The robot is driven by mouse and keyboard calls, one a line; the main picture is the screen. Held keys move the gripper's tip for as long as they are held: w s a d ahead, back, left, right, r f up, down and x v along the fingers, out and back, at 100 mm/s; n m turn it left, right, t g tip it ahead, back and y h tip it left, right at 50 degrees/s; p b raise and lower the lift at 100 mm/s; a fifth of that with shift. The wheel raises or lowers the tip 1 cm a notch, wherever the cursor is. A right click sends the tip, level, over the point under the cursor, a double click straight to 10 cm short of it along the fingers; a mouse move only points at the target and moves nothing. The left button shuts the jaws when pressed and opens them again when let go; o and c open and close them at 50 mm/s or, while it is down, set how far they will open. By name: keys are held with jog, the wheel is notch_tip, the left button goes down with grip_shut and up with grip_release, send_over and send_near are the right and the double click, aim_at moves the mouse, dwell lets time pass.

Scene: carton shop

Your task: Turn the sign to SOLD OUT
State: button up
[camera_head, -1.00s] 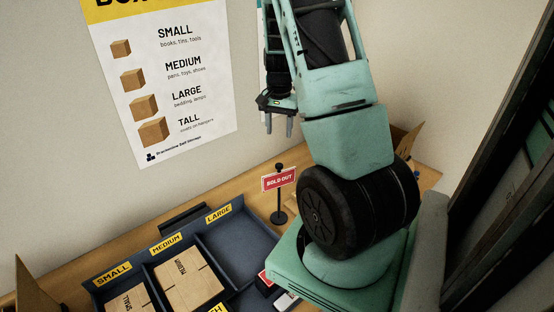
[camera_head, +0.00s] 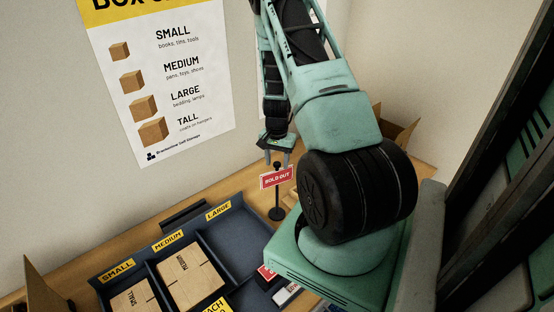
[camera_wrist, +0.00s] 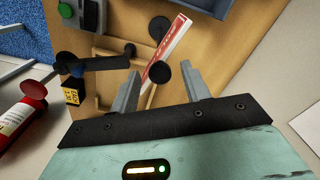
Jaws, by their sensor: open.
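The red SOLD OUT sign (camera_head: 276,178) hangs on a black post with a round base (camera_head: 277,214) on the wooden counter. Its SOLD OUT face shows toward the head camera. My gripper (camera_head: 277,159) is open and just above the top of the sign and post. In the wrist view, the sign (camera_wrist: 170,45) is seen nearly edge-on from above, a thin red and white strip. The black knob of the post (camera_wrist: 161,73) lies between the open fingers of my gripper (camera_wrist: 160,82). I see no contact with the fingers.
A dark tray (camera_head: 238,240) with SMALL, MEDIUM and LARGE compartments stands left of the post; flat cartons (camera_head: 190,277) lie in it, and the LARGE compartment looks empty. An open carton (camera_head: 397,132) stands at the right. A red cylinder (camera_wrist: 22,115) shows in the wrist view.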

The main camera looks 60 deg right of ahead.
jog(key=c, duration=1)
jog(key=shift+f+n+b, duration=0.25)
jog(key=shift+n+b, duration=0.45)
jog(key=shift+b, duration=0.5)
jog(key=shift+r+n+b, duration=0.25)
jog(key=shift+n+b, duration=0.45)
jog(key=shift+n, duration=0.2)
jog(key=o, duration=1)
notch_tip(320, 180, up, 18)
jog(key=b, duration=0.4)
jog(key=shift+f, duration=0.25)
